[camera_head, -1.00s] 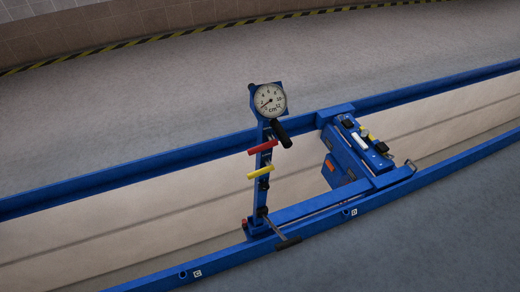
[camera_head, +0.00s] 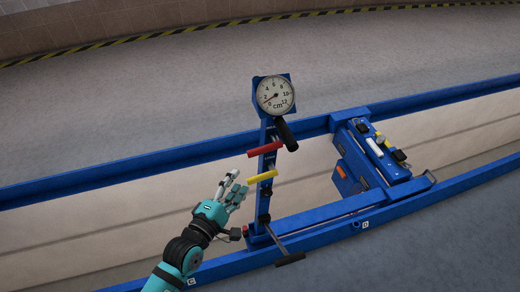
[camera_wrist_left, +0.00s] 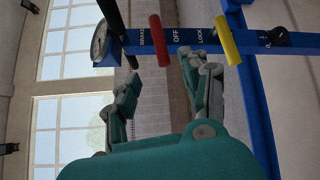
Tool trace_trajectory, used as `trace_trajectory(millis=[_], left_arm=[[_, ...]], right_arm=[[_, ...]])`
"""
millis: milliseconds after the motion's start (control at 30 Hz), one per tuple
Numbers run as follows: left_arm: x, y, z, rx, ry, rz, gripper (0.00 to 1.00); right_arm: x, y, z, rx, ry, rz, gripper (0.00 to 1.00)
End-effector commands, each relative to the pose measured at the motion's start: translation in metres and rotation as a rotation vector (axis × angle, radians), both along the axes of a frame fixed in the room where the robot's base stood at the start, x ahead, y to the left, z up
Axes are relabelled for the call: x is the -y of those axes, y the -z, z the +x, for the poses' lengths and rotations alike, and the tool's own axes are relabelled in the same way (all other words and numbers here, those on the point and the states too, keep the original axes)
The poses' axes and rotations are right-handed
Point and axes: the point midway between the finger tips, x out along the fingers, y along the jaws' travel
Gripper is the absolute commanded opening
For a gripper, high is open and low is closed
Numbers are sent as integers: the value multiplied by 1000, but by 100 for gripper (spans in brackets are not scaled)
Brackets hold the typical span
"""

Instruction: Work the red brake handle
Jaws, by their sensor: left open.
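The red brake handle (camera_head: 265,149) sticks out from the blue post (camera_head: 265,205), above the yellow handle (camera_head: 262,177) and below the round dial (camera_head: 275,96). My left gripper (camera_head: 236,187) is open and empty, left of the post and a little lower than the red handle, apart from it. In the left wrist view the red handle (camera_wrist_left: 160,40) lies ahead of the open fingers (camera_wrist_left: 160,85), between them from side to side, beside the words BRAKE, OFF and LOCK. The yellow handle (camera_wrist_left: 227,40) is right of it. My right gripper does not show.
A black grip (camera_head: 286,133) hangs below the dial. A black-ended lever (camera_head: 290,259) is at the post's foot. The blue jack carriage (camera_head: 370,155) stands to the right between two blue rails (camera_head: 100,180). Space left of the post is open.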

Motion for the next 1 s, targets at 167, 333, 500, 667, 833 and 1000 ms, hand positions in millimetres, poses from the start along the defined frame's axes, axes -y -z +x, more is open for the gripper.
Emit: trace_trajectory(millis=[167, 333, 500, 667, 833, 1000], left_arm=[[18, 1, 37, 2, -1, 1, 46], [35, 5, 70, 3, -1, 2, 46], [50, 7, 100, 3, 0, 3, 46], [59, 10, 120, 3, -1, 4, 46], [64, 11, 129, 1, -1, 3, 46], [65, 11, 130, 2, -1, 4, 46]], right_arm=[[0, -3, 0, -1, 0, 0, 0], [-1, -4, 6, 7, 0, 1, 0], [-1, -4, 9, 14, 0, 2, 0], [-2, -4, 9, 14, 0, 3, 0], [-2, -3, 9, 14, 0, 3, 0], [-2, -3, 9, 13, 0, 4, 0]])
